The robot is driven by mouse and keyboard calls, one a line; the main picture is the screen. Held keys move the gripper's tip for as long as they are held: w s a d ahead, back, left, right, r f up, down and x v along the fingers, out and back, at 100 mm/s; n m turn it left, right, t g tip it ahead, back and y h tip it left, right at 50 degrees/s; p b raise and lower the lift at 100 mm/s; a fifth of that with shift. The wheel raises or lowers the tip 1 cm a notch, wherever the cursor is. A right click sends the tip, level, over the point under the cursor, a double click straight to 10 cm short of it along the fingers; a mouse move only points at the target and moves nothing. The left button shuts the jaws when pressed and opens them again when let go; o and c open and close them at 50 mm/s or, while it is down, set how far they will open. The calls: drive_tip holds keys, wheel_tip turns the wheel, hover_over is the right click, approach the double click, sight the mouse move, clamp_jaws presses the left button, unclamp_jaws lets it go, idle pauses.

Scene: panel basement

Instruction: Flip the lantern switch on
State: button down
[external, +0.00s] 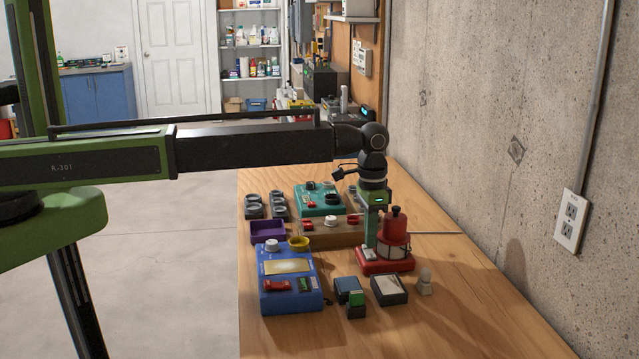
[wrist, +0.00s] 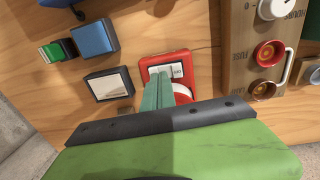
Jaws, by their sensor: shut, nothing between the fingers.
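The red lantern (external: 394,236) stands on the wooden table near the wall, upright on a red base. In the wrist view its red base (wrist: 184,57) shows a pale switch plate (wrist: 163,70) with small lettering. My gripper (external: 369,250) points straight down at the lantern's left side, its green fingers shut and empty. In the wrist view my gripper (wrist: 157,92) is over the edge of the switch plate. Whether the tips touch the switch cannot be told.
A blue panel box (external: 290,290), a purple tray (external: 268,231), a brown fuse panel (external: 318,235) and a teal box (external: 318,198) stand to the left. Small blocks (external: 389,290) lie in front of the lantern. The table's right front is clear. The concrete wall (external: 500,120) is at right.

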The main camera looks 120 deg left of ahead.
sight(372, 257)
wheel_tip(372, 257, up, 13)
drive_tip(key=w+d+p, duration=0.1)
drive_tip(key=p, duration=1)
drive_tip(key=shift+w+d+f+p, duration=0.15)
drive_tip(key=shift+p, duration=0.2)
